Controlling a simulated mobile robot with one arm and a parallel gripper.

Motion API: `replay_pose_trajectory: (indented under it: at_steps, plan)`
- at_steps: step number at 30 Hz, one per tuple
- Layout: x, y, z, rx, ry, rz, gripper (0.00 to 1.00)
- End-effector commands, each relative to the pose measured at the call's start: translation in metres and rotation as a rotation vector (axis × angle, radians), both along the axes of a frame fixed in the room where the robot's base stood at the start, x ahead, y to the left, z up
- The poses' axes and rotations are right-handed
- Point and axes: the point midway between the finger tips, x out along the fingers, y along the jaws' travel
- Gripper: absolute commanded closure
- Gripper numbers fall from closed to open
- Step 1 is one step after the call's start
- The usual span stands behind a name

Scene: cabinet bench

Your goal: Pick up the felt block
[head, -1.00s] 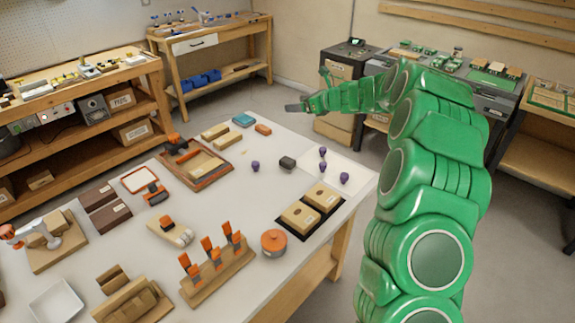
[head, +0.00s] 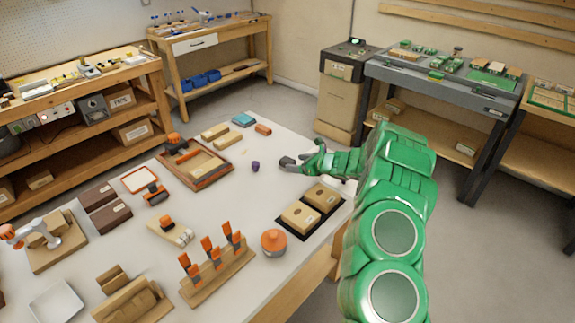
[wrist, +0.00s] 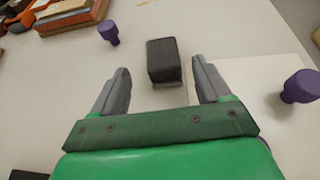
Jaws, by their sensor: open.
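The felt block (wrist: 163,58), a dark grey block with a lighter base, stands on the white table in the wrist view. It sits just ahead of my gripper (wrist: 160,76), roughly centred between the two grey fingers, which are apart with nothing held. A strip of bare table shows between the block and the palm. In the head view my gripper (head: 284,164) is low over the table's far right part, and I cannot clearly tell the block from the fingers there.
A purple peg (head: 255,166) stands left of my gripper. Another purple peg (wrist: 299,88) is close on the right in the wrist view, by a pale sheet (wrist: 262,78). A wooden tray (head: 205,176) lies to the left, and two tan blocks on a dark mat (head: 322,213) lie nearer.

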Motion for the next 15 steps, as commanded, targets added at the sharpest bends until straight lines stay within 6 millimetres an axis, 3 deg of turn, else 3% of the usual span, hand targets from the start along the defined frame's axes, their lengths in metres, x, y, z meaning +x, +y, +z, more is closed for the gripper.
replay_pose_trajectory:
  at_steps: [15]
  plan:
    - [0.02, 0.021, -0.011, 0.0, -0.003, 0.001, 0.23]
